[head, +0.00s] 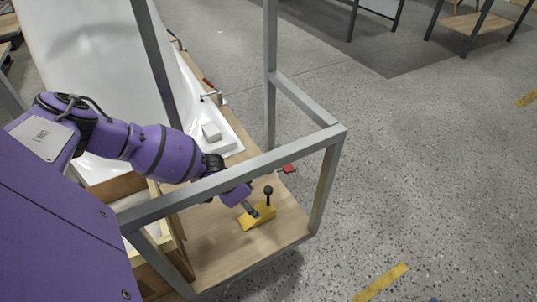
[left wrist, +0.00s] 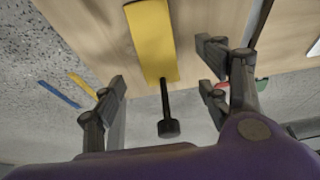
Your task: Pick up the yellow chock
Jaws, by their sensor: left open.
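The yellow chock (head: 262,217) lies on the wooden platform inside the grey metal frame, with a black knobbed peg standing up from it. In the left wrist view the chock (left wrist: 151,42) is at the top centre, and its dark peg points down between my fingers. My left gripper (head: 250,209) is at the chock's left side in the head view, partly overlapping it. In the left wrist view the left gripper (left wrist: 163,84) is open, its fingers spread on either side of the peg with nothing held. My right gripper is not in view.
A grey metal frame (head: 235,175) surrounds the platform, its top bar passing over my left arm. A white bathtub shell (head: 85,50) stands at the back left. A small white block (head: 211,132) and a red item (head: 288,168) are nearby.

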